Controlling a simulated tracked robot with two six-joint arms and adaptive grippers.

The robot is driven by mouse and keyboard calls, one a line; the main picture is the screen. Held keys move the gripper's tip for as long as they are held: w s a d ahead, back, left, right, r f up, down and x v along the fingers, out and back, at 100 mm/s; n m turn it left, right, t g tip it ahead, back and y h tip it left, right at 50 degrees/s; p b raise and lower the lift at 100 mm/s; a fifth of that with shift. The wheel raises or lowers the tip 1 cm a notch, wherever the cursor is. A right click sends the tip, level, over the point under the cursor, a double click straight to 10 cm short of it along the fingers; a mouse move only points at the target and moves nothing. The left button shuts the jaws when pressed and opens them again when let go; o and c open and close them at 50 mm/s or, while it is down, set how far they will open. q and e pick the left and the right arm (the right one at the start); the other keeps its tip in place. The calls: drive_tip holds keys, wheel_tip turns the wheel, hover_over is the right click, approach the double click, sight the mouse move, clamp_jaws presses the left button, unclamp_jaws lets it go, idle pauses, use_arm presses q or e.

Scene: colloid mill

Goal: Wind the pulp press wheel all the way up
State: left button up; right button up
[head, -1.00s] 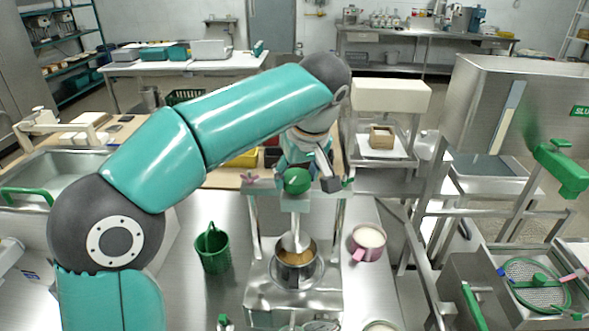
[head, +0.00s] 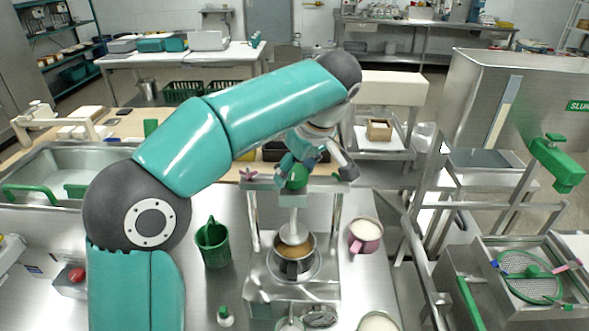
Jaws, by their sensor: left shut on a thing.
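The pulp press (head: 340,245) stands on the steel bench in the middle of the head view. Its green wheel (head: 292,178) sits on top of the crossbeam, partly hidden by my gripper and forearm. Below it, a pale plunger (head: 293,233) hangs down into a metal pot (head: 291,267) with brown pulp. My left gripper (head: 318,168) reaches over from the left and is shut on the wheel; the exact contact is partly hidden. My right gripper is not in view.
A small pink cross-shaped knob (head: 248,174) is at the crossbeam's left end. A large steel machine (head: 520,100) stands at the right.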

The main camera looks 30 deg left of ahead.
use_arm(q)
drive_tip(key=o, duration=1.2)
drive_tip(key=shift+a, duration=0.15)
drive_tip(key=shift+d+r, duration=0.25)
drive_tip(key=shift+r, duration=0.2)
drive_tip(key=v, duration=0.6)
drive_tip(key=shift+s+d+r, duration=0.1)
drive_tip(key=shift+d+r, duration=0.05)
drive_tip(key=shift+r, duration=0.05)
